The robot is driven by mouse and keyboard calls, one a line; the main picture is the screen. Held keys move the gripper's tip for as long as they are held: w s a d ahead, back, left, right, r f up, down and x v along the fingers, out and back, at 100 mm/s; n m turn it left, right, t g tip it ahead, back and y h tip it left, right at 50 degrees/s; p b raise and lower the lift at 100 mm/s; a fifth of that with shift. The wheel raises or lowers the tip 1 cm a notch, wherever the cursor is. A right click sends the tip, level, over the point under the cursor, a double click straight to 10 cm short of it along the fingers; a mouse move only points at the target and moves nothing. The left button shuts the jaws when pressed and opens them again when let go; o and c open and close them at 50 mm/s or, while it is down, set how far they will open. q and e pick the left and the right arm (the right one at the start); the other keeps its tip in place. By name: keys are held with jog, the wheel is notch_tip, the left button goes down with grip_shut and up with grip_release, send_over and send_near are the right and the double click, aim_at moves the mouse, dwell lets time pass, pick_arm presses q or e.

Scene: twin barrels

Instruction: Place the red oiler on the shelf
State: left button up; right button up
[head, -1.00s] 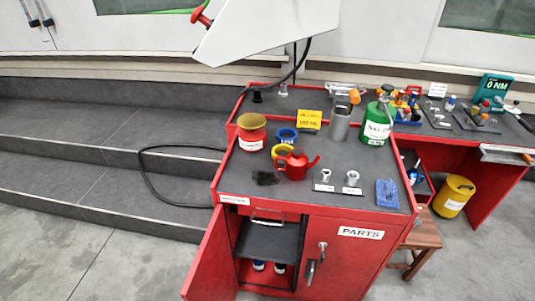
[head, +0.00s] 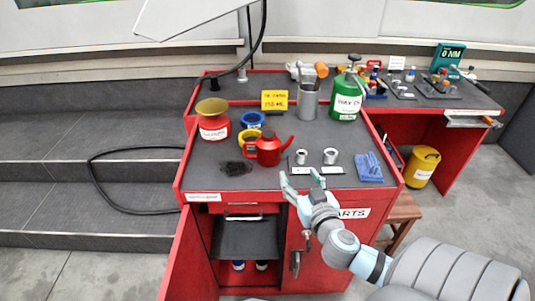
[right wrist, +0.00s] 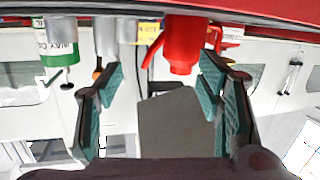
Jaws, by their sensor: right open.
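The red oiler (head: 268,150) stands upright on the dark top of the red parts cabinet, its spout to the right. My right gripper (head: 301,180) is open and empty at the front edge of the top, right of the oiler and nearer to me. In the right wrist view, which appears upside down, the oiler (right wrist: 181,48) shows beyond the fingers, nearer the right finger, and is not touched as far as I can tell. A dark shelf (head: 247,240) is inside the cabinet's open left bay. My left gripper is not in view.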

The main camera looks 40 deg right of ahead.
aim_at(271, 138)
jog(key=w+r+t+y, duration=0.1)
jog(key=w+r, duration=0.1)
jog(key=w+r+n+t+y, duration=0.1)
jog(key=w, duration=0.1)
jog(key=shift+w+a+r, duration=0.15)
jog(key=shift+w+r, duration=0.15)
jog(key=shift+r, duration=0.05)
jog(key=x, duration=0.4)
jog(key=p+x, duration=0.1)
jog(key=x, duration=0.3)
jog(key=p+x, duration=0.1)
jog(key=x, duration=0.3)
jog(key=shift+w+a+r, duration=0.1)
jog(key=shift+a+r, duration=0.1)
jog(key=shift+r, duration=0.2)
jog(key=shift+w+f, duration=0.1)
jog(key=shift+w, duration=0.05)
grip_shut()
